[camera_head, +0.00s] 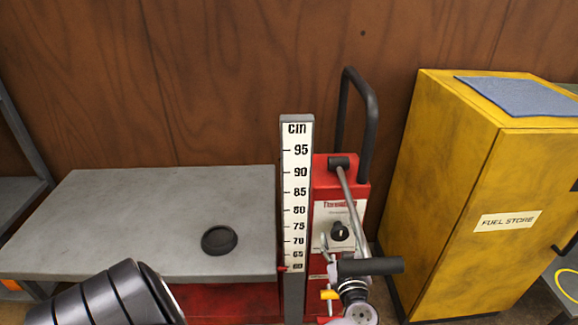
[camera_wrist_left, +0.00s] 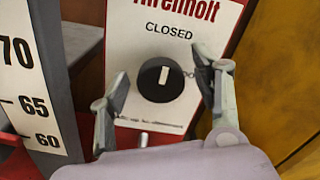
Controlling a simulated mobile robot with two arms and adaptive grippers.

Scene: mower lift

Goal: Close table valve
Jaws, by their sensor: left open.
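The table valve is a round black knob (camera_head: 340,231) on the white panel of the red lift unit. In the left wrist view the knob (camera_wrist_left: 160,90) has a white mark standing nearly upright, pointing towards the printed word CLOSED above it. My left gripper (camera_wrist_left: 161,78) is open, with one grey finger on each side of the knob. Gaps show between the fingers and the knob, so it is not gripped. In the head view the gripper is partly hidden behind a black handle. My right gripper is not in view.
A silver rod with a black grip (camera_head: 371,266) crosses in front of the panel. A white cm scale (camera_head: 297,190) stands left of it, beside the grey lift table (camera_head: 140,220) bearing a black disc (camera_head: 219,240). A yellow fuel cabinet (camera_head: 450,180) stands right.

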